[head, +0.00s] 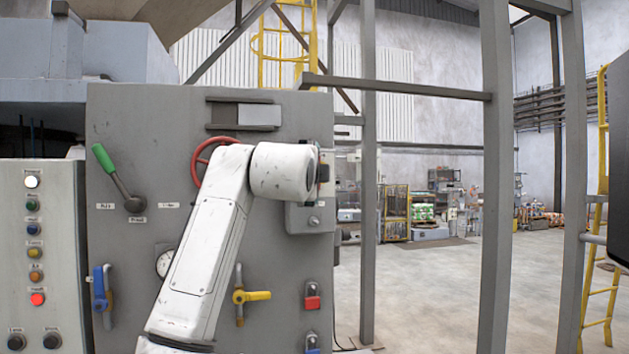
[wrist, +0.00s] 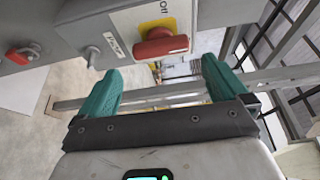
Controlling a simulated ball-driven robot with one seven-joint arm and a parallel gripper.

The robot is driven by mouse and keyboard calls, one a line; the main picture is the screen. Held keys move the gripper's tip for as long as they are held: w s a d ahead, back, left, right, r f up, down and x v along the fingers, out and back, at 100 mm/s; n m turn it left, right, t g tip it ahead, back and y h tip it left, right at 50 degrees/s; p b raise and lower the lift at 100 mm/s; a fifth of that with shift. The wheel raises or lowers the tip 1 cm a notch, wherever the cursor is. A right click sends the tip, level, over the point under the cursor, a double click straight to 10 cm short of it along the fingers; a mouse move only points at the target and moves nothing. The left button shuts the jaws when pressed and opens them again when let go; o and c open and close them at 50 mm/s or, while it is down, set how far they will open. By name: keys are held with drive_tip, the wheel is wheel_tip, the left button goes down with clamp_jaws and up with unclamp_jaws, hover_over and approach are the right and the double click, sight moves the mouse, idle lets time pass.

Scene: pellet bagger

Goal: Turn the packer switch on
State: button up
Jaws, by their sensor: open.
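In the wrist view a red rotary switch handle (wrist: 161,44) sits on a yellow plate on a light grey box face (wrist: 125,21). "Off" is printed beside it, and a small white label (wrist: 115,46) lies near it, too small to read surely. My gripper (wrist: 162,68) is open, with its two teal fingers apart. The red handle shows in line with the gap between the fingertips; I cannot tell whether they touch it. In the head view the grey switch box (head: 308,219) stands at the cabinet's right edge, with its upper part and my gripper hidden behind my white wrist.
A small metal knob (wrist: 92,55) and a red padlock-like part (wrist: 22,53) are close by on the left in the wrist view. In the head view the grey cabinet (head: 130,250) carries a green-handled lever (head: 117,176) and a yellow valve handle (head: 252,296). Steel posts (head: 495,180) stand right.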

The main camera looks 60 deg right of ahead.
drive_tip(key=shift+b+v, duration=0.35)
drive_tip(key=shift+v, duration=1.75)
drive_tip(key=shift+f, duration=0.1)
